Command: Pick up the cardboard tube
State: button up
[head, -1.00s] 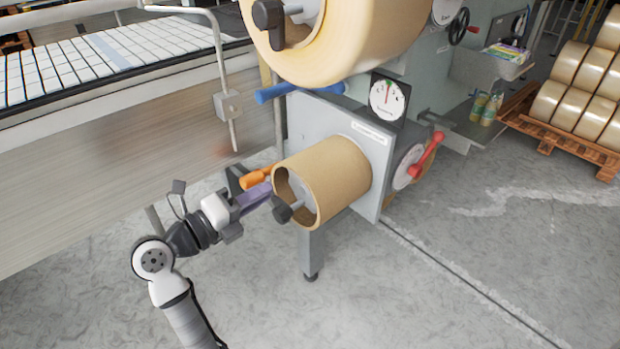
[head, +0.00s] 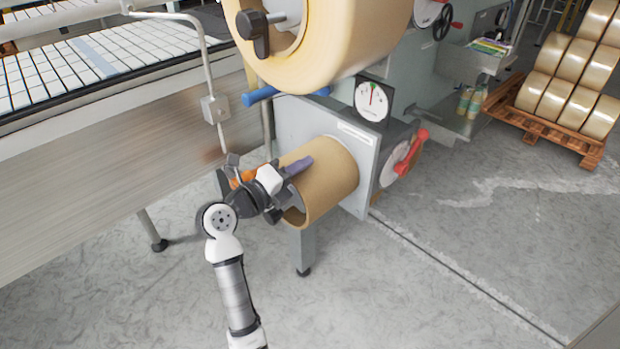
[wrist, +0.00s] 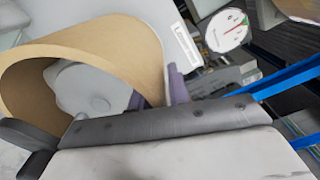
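The tan cardboard tube (head: 335,172) sits sideways on a spindle on the front of a grey machine box. Its open end faces left, and a grey hub shows inside it in the wrist view (wrist: 112,48). My gripper (head: 300,166) is at the tube's near end; one purple finger shows over its upper side. In the wrist view, two purple fingers (wrist: 158,93) stand apart, with the tube's wall at or between them. The gripper looks open. Its body hides part of the rim, and contact is unclear.
A large tan roll (head: 340,45) hangs just above. A gauge (head: 371,99) and a red lever (head: 411,150) are on the right, a blue handle (head: 258,95) above. An orange handle (head: 243,178) is close behind my wrist. A conveyor (head: 90,60) stands left. The floor in front is clear.

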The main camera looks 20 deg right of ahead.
jog(key=shift+d, duration=0.2)
grip_shut()
jog(key=shift+w, duration=0.1)
dwell(1.2)
